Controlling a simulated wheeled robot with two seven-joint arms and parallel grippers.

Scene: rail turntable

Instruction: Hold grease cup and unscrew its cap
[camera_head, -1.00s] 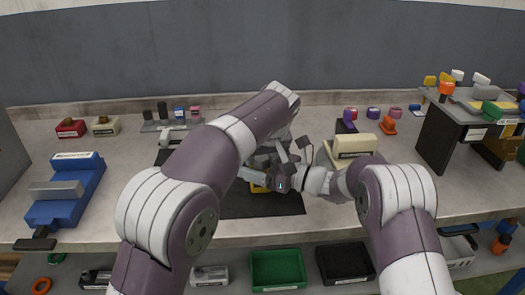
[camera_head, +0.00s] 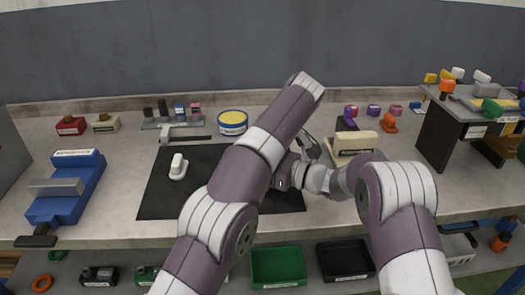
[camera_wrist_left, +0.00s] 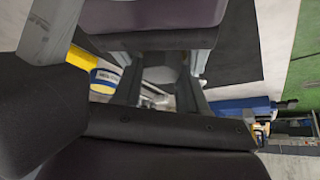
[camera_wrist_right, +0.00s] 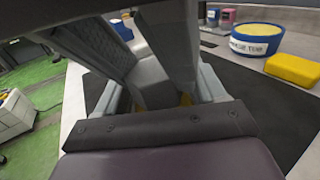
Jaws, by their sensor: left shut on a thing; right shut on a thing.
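My right gripper (camera_head: 285,181) comes in from the right low over the black mat and is shut. My left arm arches over the mat and its gripper, mostly hidden behind that arm in the head view, meets the right one; the left gripper (camera_wrist_left: 158,95) is also shut. The two grippers are close together. The grease cup and its cap appear to be between them, but the jaws and links cover them. Only small yellowish patches (camera_wrist_right: 187,98) show between the right fingers. I cannot see whether cap and cup are apart.
The black mat (camera_head: 155,195) carries a white handled piece (camera_head: 178,170). A round blue-and-yellow labelled container (camera_head: 232,122) stands behind it, with a yellow block (camera_wrist_right: 295,70) nearby. A blue vise (camera_head: 65,190) is at left, a cream block (camera_head: 352,144) right.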

